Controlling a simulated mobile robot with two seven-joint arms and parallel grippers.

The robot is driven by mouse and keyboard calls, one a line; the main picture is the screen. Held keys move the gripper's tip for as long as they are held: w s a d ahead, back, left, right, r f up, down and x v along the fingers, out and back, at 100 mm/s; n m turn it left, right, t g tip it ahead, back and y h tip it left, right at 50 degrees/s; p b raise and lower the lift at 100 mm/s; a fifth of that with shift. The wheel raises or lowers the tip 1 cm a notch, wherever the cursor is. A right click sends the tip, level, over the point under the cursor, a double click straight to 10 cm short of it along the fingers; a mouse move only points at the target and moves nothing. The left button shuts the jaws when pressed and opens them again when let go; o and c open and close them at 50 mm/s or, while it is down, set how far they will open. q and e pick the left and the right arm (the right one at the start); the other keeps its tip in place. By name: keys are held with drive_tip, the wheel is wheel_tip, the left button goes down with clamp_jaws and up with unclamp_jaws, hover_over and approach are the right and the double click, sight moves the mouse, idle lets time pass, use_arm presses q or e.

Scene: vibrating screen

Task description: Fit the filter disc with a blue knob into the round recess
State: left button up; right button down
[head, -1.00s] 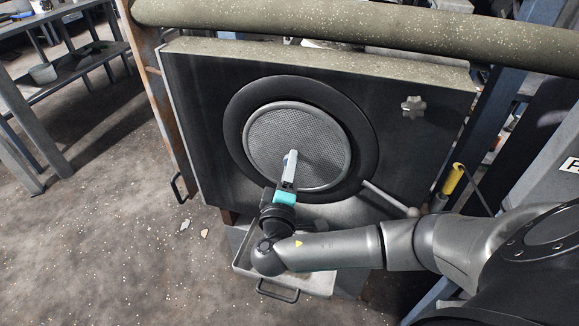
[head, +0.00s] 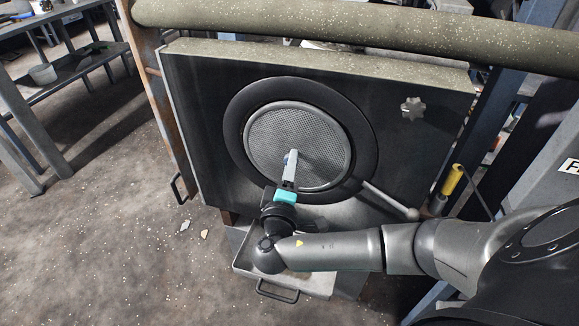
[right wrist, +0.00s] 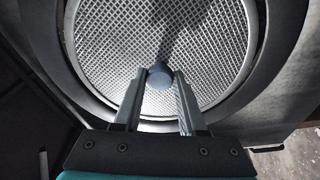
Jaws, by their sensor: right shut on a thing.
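The filter disc (head: 315,135) is a round, light grey metal mesh with a pale rim. It lies face-on within the black ring around the round recess (head: 363,140) in the upright dark panel. In the right wrist view the mesh (right wrist: 105,45) fills the upper middle, with a dark gap along its left edge. The blue knob (right wrist: 160,76) is at the disc's centre. My right gripper (head: 290,160) is shut on this knob from below, one finger on each side. I cannot tell how deep the disc sits. My left gripper is out of view.
A lever with a ball end (head: 412,214) extends from the ring's lower right. A star-shaped knob (head: 411,107) is at the panel's upper right. A speckled pipe (head: 350,30) crosses above. A tray with a handle (head: 315,285) lies below my wrist. The floor at left is open.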

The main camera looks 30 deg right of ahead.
drive_tip(key=shift+w+d+r, duration=0.15)
drive_tip(key=shift+d, duration=0.05)
idle(0.5)
drive_tip(key=shift+w+d, duration=0.1)
idle(0.4)
drive_tip(key=shift+w+d, duration=0.15)
drive_tip(key=shift+d, duration=0.05)
idle(0.6)
drive_tip(key=shift+w+d, duration=0.35)
drive_tip(key=shift+d, duration=0.05)
idle(0.6)
